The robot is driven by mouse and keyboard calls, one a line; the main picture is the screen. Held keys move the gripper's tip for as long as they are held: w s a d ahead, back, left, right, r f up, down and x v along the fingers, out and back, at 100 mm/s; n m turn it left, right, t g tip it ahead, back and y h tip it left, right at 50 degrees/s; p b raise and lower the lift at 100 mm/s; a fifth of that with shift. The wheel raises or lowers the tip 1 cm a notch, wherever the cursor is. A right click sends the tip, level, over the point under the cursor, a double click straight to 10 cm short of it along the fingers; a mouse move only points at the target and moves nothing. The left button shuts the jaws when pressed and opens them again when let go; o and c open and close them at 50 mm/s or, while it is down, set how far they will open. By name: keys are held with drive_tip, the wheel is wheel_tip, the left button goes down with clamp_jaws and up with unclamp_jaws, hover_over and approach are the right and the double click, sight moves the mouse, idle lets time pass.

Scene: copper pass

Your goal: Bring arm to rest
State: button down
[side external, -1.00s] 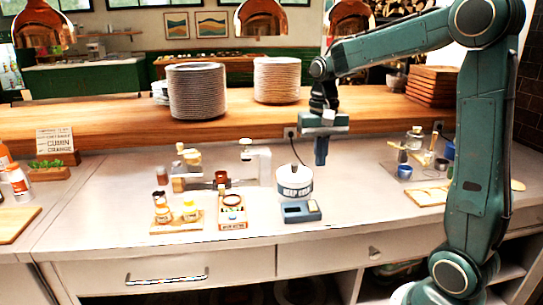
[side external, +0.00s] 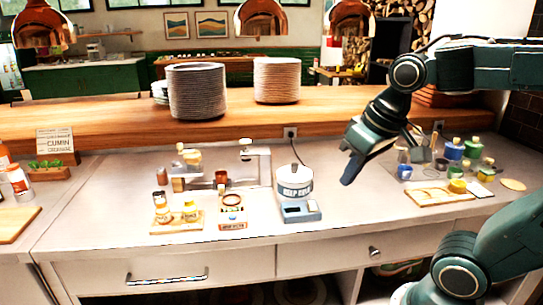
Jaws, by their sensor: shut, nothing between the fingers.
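My gripper (side external: 350,168) is in the side external view, right of the middle. It hangs above the counter, tilted down and to the left, to the right of the white pot. Its fingers are together with nothing between them. My arm comes in from the right edge, folded, with its upper part over the right end of the counter. The gripper appears apart from everything on the counter (side external: 345,225).
A white lettered pot (side external: 294,183) stands on a blue-grey base left of my gripper. Bottles on a board (side external: 177,222) stand further left. Several small jars and a wooden board (side external: 440,194) lie right. Plate stacks (side external: 196,92) stand on the wooden shelf behind.

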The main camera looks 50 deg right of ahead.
drive_tip(key=shift+s+a+f+n+t, duration=0.25)
drive_tip(key=shift+s+a+n, duration=0.1)
drive_tip(key=shift+s, duration=0.3)
drive_tip(key=shift+s+a+f+n+t, duration=0.1)
drive_tip(key=shift+s+a+n+t, duration=0.15)
drive_tip(key=shift+s+n, duration=0.25)
drive_tip(key=shift+s+a+f+n+t, duration=0.2)
drive_tip(key=shift+s+a+n, duration=0.1)
drive_tip(key=shift+s, duration=0.45)
